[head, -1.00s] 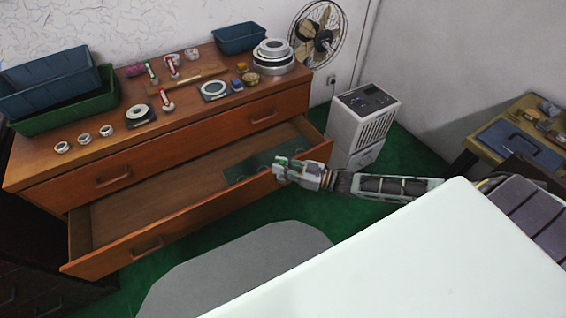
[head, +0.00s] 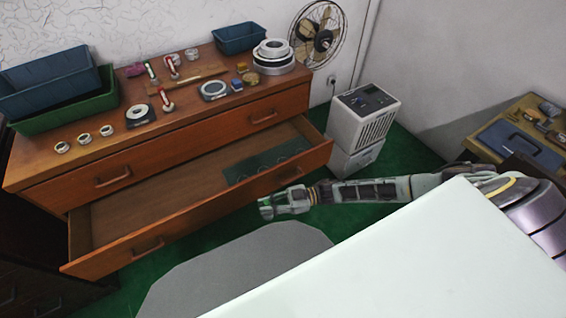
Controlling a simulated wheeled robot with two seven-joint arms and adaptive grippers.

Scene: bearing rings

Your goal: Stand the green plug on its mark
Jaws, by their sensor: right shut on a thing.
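My right gripper (head: 267,207) is shut on a small green thing, which looks like the green plug (head: 264,203); the fingers hide much of it. The gripper is just outside the front of the open lower drawer (head: 140,212), apart from it. In the drawer's right part lies a dark green mat (head: 240,170) with several faint round marks. I cannot tell which mark belongs to the green plug. My left gripper is not in view.
On the wooden dresser top stand several rings (head: 107,130), small red-and-white pieces (head: 166,100), a stack of large rings (head: 272,56) and bins (head: 65,112). A white box unit (head: 360,118) stands right of the dresser. The drawer's left part is bare.

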